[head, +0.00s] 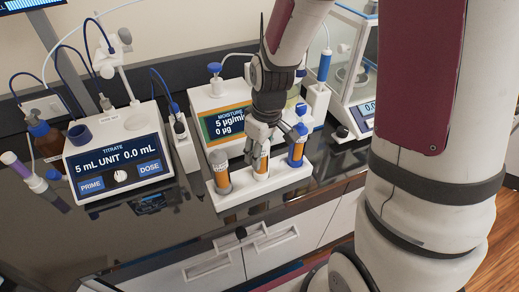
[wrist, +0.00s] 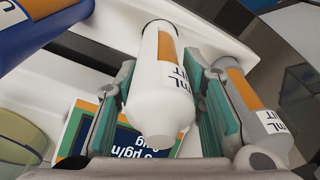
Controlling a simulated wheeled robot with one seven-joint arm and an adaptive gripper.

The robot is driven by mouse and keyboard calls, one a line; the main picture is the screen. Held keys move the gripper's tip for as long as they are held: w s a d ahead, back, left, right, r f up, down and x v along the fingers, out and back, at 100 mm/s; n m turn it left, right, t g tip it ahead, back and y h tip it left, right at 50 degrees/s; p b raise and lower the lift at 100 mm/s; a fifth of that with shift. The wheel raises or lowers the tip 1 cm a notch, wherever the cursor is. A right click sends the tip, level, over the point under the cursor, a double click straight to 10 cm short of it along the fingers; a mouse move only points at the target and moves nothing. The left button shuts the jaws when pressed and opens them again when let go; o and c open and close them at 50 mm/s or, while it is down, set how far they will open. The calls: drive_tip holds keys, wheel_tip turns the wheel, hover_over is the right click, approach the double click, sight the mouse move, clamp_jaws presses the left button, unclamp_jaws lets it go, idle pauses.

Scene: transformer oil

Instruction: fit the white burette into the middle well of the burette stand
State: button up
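The white burette (wrist: 157,90) with an orange label stands upright at the middle of the white burette stand (head: 232,199); it also shows in the head view (head: 261,166). Its foot appears to be in the middle well, though the well's inside is hidden. My gripper (wrist: 160,85) reaches down over it, with one teal-padded finger on each side. Narrow gaps show between pads and burette, so the gripper looks open around it. In the head view my gripper (head: 262,148) covers the burette's top.
A grey burette (head: 220,172) stands in the left well and a blue burette (head: 297,152) in the right well, both close to my fingers. The moisture unit (head: 218,125) is right behind the stand. The titrator (head: 115,160) stands to the left. Dark counter is free in front.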

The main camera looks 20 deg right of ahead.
drive_tip(key=o, duration=0.4)
drive_tip(key=shift+r, duration=0.1)
drive_tip(key=r, duration=0.7)
drive_tip(key=s+r, duration=0.1)
drive_tip(key=r, duration=0.2)
drive_tip(key=shift+d+r, duration=0.25)
drive_tip(key=shift+d, duration=0.1)
drive_tip(key=shift+s+r, duration=0.15)
drive_tip(key=shift+r, duration=0.5)
drive_tip(key=shift+s+r, duration=0.1)
drive_tip(key=shift+r, duration=0.15)
drive_tip(key=s+r+m+t, duration=0.1)
drive_tip(key=s+r+m, duration=0.1)
drive_tip(key=s+r, duration=0.1)
drive_tip(key=s+r+m+t, duration=0.1)
drive_tip(key=s+r+t, duration=0.1)
drive_tip(key=s+r, duration=0.2)
drive_tip(key=s+r+m+t, duration=0.1)
drive_tip(key=s+r+m, duration=0.1)
drive_tip(key=s+r, duration=0.2)
drive_tip(key=shift+s+a+r+m+h, duration=0.15)
drive_tip(key=shift+s+a, duration=0.05)
drive_tip(key=shift+s, duration=0.6)
drive_tip(key=shift+s+a+r+m+h, duration=0.1)
drive_tip(key=shift+s+a+m+h, duration=0.1)
drive_tip(key=shift+s, duration=0.55)
